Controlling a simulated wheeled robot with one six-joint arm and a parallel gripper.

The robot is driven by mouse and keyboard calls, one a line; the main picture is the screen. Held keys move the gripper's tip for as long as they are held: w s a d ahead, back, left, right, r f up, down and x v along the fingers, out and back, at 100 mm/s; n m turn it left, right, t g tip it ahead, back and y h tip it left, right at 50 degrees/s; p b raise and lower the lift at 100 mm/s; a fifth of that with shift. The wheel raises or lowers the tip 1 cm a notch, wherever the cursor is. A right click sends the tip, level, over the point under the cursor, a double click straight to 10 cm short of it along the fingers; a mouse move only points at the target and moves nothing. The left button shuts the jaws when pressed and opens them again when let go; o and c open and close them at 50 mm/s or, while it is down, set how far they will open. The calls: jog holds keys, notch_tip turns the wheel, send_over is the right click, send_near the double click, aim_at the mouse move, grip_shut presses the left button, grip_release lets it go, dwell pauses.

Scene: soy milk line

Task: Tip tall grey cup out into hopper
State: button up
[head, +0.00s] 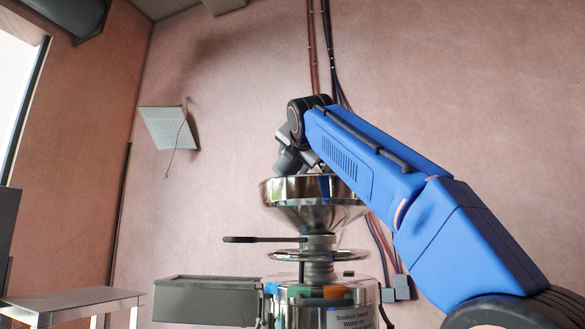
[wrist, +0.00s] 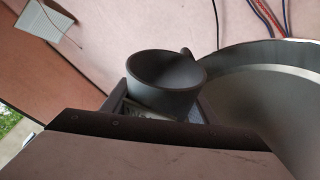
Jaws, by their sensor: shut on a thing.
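The tall grey cup (wrist: 160,97) is held at the far end of my gripper (wrist: 160,112) in the wrist view. Its round mouth and dark inside show, and I see no contents in the visible part. In the head view the cup (head: 288,161) looks tilted, low over the left part of the hopper's rim. The hopper (head: 312,205) is a shiny metal funnel; its wide bowl (wrist: 265,85) fills the right of the wrist view, beside the cup. My gripper is shut on the cup. The hopper's inside is hidden in the head view.
Below the hopper stands a labelled metal machine (head: 340,309) with a dark lever (head: 250,239) sticking out left. A grey box (head: 207,300) and a pale table (head: 75,303) stand to the left. Cables (head: 330,50) run up the wall behind.

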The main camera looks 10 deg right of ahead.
jog(key=n, duration=0.1)
jog(key=d+r+n+h, duration=0.1)
jog(key=n, duration=0.1)
jog(key=shift+r+g, duration=0.1)
jog(key=shift+g, duration=0.2)
jog(key=n, duration=0.1)
jog(key=d+n, duration=0.1)
jog(key=r+n+h, duration=0.1)
jog(key=n, duration=0.1)
jog(key=shift+s+d+r, duration=0.1)
jog(key=shift+s+d, duration=0.1)
jog(key=shift+d, duration=0.05)
